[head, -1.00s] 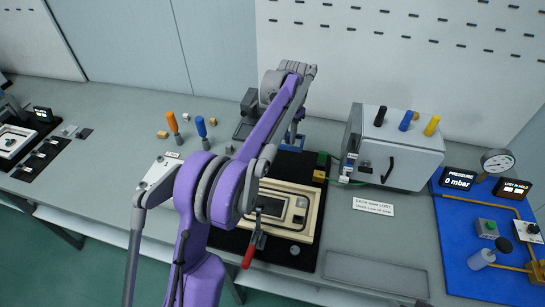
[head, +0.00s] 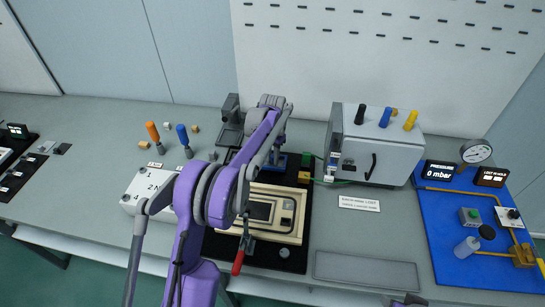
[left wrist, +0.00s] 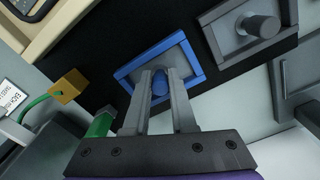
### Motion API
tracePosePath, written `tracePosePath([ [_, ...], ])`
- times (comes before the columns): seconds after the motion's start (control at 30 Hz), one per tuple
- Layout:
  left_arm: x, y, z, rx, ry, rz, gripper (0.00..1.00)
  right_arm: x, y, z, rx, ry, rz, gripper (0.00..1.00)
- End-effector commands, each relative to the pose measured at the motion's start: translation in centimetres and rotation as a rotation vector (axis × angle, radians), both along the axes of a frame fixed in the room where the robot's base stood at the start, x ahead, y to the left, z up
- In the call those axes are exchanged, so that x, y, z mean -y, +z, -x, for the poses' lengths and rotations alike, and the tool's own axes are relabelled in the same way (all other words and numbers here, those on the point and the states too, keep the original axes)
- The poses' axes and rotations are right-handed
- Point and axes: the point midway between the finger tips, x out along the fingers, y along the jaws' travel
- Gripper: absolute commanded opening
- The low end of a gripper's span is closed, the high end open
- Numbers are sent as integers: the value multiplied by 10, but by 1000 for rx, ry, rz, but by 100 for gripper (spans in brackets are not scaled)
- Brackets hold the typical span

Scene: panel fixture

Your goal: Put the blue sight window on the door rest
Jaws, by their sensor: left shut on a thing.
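In the head view a bit of the blue frame (head: 292,162) shows behind my left arm, which hides the fingers. A grey frame with a grey knob (left wrist: 258,26) lies beside it. I cannot tell for sure which part is the door rest; a flat grey tray (head: 365,270) lies at the front right.
A beige panel fixture (head: 285,238) sits on the mat in front of the window. A grey box (head: 378,148) with coloured knobs stands to the right, with a green cable near the window. A blue board (head: 440,230) with a gauge lies further right. Two screwdrivers (head: 183,138) stand left.

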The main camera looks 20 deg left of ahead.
Motion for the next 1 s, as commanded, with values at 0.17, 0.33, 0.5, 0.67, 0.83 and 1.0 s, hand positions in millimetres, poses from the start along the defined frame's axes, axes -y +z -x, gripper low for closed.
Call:
tracePosePath([
  [0.17,0,-1,0,0,0,0,0,0,-1,0,-1,0,0,50],
  [0.33,0,-3,0,0,0,0,40,0,-2,1,-1,0,0,50],
  [0.5,0,-2,0,0,0,0,54,0,-2,1,-1,0,0,50],
  [0.67,0,-2,0,0,0,0,54,0,-2,1,-1,0,0,50],
  [0.83,0,8,0,0,0,0,54,0,1,0,0,0,0,50],
  [1.0,0,40,0,0,0,0,54,0,1,0,1,0,0,50],
])
